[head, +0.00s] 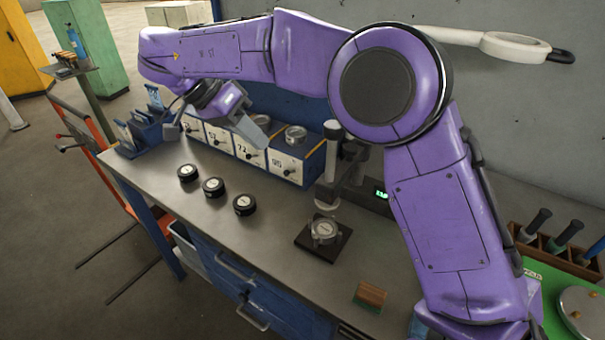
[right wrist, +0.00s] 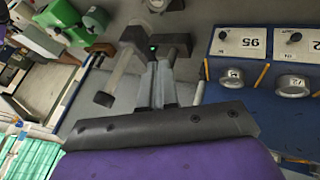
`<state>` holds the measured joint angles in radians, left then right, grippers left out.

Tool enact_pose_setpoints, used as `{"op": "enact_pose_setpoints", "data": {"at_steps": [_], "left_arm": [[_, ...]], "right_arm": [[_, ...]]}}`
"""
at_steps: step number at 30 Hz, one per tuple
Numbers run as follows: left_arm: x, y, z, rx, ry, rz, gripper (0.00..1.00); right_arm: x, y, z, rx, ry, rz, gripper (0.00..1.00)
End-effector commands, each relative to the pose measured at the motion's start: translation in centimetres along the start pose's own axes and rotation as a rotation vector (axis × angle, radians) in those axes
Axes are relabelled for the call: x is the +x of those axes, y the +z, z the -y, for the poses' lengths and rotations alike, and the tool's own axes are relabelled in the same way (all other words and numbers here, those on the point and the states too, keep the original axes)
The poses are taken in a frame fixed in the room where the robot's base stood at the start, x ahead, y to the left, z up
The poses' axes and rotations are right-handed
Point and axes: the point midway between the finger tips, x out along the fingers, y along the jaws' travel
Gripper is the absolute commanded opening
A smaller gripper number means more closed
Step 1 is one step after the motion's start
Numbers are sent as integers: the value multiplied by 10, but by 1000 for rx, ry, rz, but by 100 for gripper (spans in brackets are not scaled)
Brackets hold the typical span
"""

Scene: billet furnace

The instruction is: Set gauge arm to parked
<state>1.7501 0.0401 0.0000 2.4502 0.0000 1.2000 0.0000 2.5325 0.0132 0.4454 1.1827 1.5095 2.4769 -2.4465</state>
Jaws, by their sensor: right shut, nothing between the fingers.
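The gauge stand (head: 350,172) is dark, with a pale-topped grey post and a small green-lit display (head: 381,194), on the bench. A dark arm with a pale cylindrical end (head: 326,202) reaches forward from it; I take this as the gauge arm. The stand also shows in the right wrist view (right wrist: 172,45), beyond the fingertips. My right gripper (head: 256,138) is shut and empty, left of the stand and above the blue numbered box. Its fingers (right wrist: 158,75) lie together in the right wrist view; contact with the stand cannot be told. My left gripper is not in view.
A round metal piece (head: 323,231) sits on a dark square base before the stand. Three black discs (head: 213,187) lie on the bench. The blue box (head: 290,172) has numbered panels. A brown-green block (head: 370,297) lies at the front edge.

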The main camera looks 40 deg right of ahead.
Motion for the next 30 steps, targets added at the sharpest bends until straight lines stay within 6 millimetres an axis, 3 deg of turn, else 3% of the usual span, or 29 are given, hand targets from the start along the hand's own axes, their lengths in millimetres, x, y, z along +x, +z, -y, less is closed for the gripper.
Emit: {"op": "enact_pose_setpoints", "data": {"at_steps": [6,14,21,30], "left_arm": [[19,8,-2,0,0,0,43],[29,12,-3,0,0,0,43],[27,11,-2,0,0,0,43],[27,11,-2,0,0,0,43]], "right_arm": [[46,2,2,-4,2,5,0],[99,2,0,-3,0,5,0],[110,1,-32,0,-2,3,0],[112,1,-36,1,-2,2,0]]}}
